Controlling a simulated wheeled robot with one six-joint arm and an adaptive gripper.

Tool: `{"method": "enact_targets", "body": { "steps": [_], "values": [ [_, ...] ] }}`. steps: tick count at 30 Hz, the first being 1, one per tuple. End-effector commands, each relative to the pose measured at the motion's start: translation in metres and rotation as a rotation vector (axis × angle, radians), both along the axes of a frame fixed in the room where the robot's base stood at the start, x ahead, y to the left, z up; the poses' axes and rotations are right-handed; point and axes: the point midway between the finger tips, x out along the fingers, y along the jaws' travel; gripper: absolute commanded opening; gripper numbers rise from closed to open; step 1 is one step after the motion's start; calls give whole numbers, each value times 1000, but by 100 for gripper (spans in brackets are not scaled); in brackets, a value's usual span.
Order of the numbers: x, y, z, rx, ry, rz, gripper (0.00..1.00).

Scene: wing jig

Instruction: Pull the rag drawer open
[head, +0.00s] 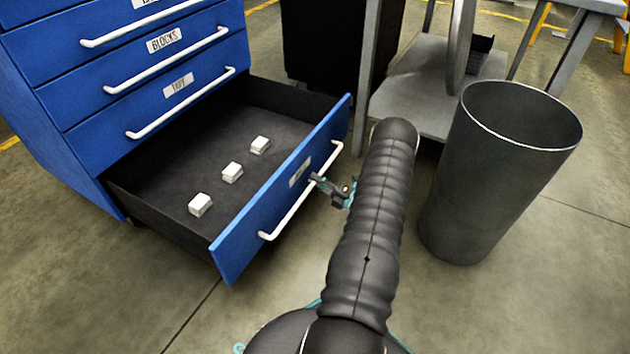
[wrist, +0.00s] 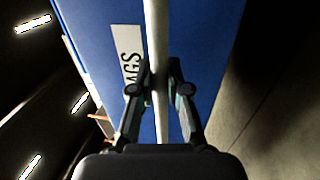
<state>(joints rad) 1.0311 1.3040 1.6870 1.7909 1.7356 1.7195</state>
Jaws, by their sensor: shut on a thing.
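The rag drawer (head: 160,172) is the lowest drawer of the blue cabinet and stands pulled out, with its dark inside showing. Three small white blocks (head: 231,172) lie in a row on its floor. Its blue front carries a white bar handle (head: 272,229) and a label, which ends in "GS" in the wrist view (wrist: 129,66). My gripper (head: 322,181) is at the handle, right of its middle. In the wrist view my gripper (wrist: 159,78) has its fingers on both sides of the handle bar (wrist: 157,35), shut on it. The arm hides nothing of the drawer's inside.
Closed drawers sit above, one labelled BLOCKS (head: 164,40). A tall dark bin (head: 498,172) stands on the floor right of my arm. A grey metal stand (head: 436,90) is behind it. Bare concrete floor (head: 140,290) lies in front of the cabinet.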

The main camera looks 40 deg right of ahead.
Motion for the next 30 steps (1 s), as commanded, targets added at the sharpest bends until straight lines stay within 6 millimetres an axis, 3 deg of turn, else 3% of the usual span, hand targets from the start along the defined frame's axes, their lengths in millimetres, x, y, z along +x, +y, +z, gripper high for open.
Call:
{"method": "enact_targets", "body": {
  "steps": [5, 6, 8, 20, 30],
  "values": [
    [1, 0, 2, -3, -4, 1, 0],
    [1, 0, 2, -2, -5, 2, 25],
    [1, 1, 2, -2, -4, 4, 40],
    [-5, -2, 0, 1, -1, 0, 41],
    [-58, -22, -12, 2, 0, -4, 41]
  ]
}}
